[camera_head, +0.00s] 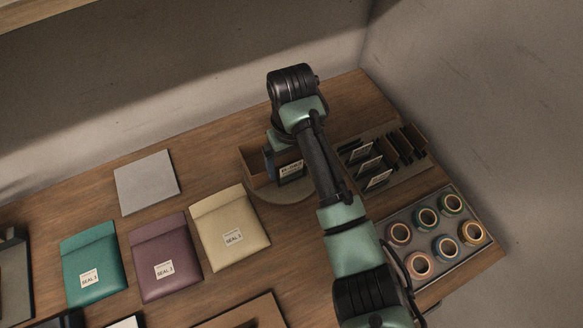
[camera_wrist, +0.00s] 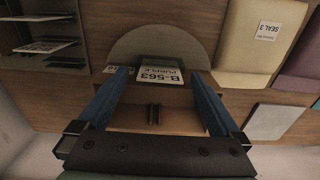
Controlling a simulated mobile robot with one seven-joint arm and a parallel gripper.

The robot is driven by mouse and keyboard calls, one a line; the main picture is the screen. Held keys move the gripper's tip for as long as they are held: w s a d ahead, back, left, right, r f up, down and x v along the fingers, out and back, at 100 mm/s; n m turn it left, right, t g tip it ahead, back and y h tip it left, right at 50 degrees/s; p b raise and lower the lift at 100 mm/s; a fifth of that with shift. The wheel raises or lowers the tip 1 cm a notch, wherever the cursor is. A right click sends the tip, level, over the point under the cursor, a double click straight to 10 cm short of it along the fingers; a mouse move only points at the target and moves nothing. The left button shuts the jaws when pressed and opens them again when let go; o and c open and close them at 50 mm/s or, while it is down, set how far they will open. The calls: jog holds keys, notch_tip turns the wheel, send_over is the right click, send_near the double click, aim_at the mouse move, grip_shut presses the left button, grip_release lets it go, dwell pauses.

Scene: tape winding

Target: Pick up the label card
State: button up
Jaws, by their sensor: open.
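The label card (camera_wrist: 159,73), printed "B-563 PURPLE", is at the top centre of the wrist view, by the round grey base. It also shows in the head view (camera_head: 291,172), next to a small wooden box. My gripper (camera_wrist: 158,78) is open, with one blue finger on each side of the card in the wrist view. I cannot tell whether either finger touches it. In the head view my arm covers most of the gripper.
More cards stand in a rack (camera_head: 408,160) to the right. A tray (camera_head: 445,270) of several tape rolls stands nearer. The wooden box (camera_head: 252,166) sits beside the card. Green, purple and cream pouches (camera_head: 232,222) and a grey plate (camera_head: 146,182) lie left.

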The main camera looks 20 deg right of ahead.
aim_at(292, 164)
jog(key=shift+f, duration=0.65)
jog(key=c, duration=1.3)
notch_tip(292, 164, up, 9)
jog(key=shift+f+p, duration=0.15)
jog(key=shift+p, duration=0.6)
jog(key=shift+r+p, duration=0.65)
jog(key=shift+r, duration=0.1)
